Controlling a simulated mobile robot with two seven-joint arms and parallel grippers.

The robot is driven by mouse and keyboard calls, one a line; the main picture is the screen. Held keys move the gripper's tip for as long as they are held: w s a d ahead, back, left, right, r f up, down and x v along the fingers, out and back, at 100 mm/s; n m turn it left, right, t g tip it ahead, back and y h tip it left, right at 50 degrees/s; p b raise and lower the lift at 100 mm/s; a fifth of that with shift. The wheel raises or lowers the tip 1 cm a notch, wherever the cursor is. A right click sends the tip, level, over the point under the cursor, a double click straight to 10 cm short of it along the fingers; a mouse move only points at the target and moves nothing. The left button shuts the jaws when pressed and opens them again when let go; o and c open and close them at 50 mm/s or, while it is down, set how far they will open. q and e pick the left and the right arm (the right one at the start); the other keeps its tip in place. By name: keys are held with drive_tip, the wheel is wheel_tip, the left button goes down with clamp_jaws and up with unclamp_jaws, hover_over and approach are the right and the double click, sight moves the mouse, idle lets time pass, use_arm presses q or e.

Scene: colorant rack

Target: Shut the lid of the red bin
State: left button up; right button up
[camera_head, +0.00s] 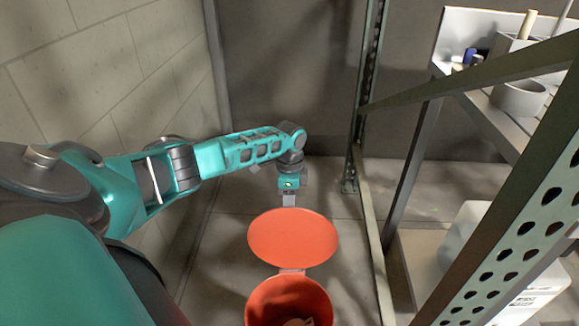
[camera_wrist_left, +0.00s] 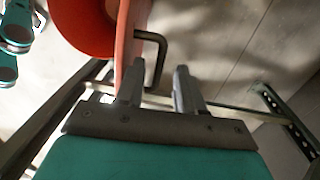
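The red bin (camera_head: 262,300) stands on the floor at the bottom of the head view, its mouth open. Its round red lid (camera_head: 293,237) is swung open on the far side, joined to the bin by a small hinge piece. In the left wrist view the lid (camera_wrist_left: 127,45) shows edge-on beside the bin (camera_wrist_left: 82,25). A dark bent handle (camera_wrist_left: 160,45) sticks out from the lid, in line with the gap between my fingers. My left gripper (camera_wrist_left: 158,85) is open; its left finger overlaps the lid's edge, and contact is unclear. It also shows just beyond the lid (camera_head: 289,200). My right gripper is out of view.
A metal rack post (camera_head: 362,110) and rack frame stand right of the bin. A shelf at upper right holds a grey mortar-like bowl (camera_head: 520,97); a white container (camera_head: 475,235) sits lower. A block wall (camera_head: 100,80) is on the left. Something pale (camera_head: 298,322) lies in the bin.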

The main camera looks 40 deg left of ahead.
use_arm(q)
drive_tip(key=shift+d+f, duration=0.1)
drive_tip(key=shift+f, duration=0.95)
clamp_jaws()
idle(0.7)
